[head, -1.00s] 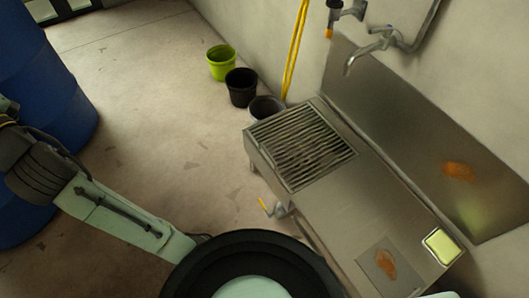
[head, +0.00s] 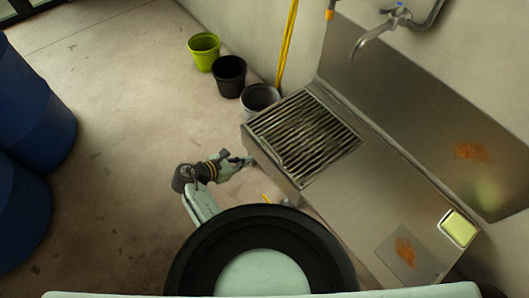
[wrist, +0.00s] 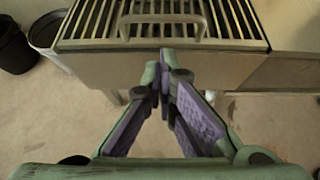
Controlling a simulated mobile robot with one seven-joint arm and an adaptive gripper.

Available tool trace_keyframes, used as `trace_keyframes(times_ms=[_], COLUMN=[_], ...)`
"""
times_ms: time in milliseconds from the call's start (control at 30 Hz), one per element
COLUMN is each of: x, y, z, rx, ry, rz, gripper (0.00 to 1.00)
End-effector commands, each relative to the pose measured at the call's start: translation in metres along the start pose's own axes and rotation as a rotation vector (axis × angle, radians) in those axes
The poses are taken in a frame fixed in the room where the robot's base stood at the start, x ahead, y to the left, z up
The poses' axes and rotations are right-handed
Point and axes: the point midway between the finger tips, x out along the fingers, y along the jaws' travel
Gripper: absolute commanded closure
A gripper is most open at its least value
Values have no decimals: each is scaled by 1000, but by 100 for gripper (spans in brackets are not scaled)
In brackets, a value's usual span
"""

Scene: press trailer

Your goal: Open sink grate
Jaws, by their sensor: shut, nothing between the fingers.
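The sink grate (head: 303,132) is a slatted metal panel set in the left end of the steel sink counter (head: 352,205). It lies flat in its opening. In the wrist view the grate (wrist: 232,22) is at the top, with a raised bar handle (wrist: 162,20) at its near edge. My gripper (head: 246,161) is just off the left front side of the sink, below and in front of the grate. In the wrist view my gripper (wrist: 163,62) has its purple-padded fingers together at the tips, empty, in front of the sink's front wall and apart from the handle.
Green (head: 204,50), black (head: 229,75) and grey (head: 260,99) buckets stand by the wall left of the sink. A faucet (head: 378,32) hangs above the counter. A yellow sponge (head: 458,228) lies at its right. Blue barrels (head: 35,120) stand left; the floor between is clear.

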Motion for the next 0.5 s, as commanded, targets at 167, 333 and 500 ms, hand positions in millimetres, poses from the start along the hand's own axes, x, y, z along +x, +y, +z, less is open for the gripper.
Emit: trace_keyframes(times_ms=[167,333,500], x=[17,47,77], y=[-7,-8,-7], z=[-1,-1,0], rx=[-23,-21,-18], ry=[-9,-7,-7], rz=[-23,-22,-20], gripper=[100,100,100])
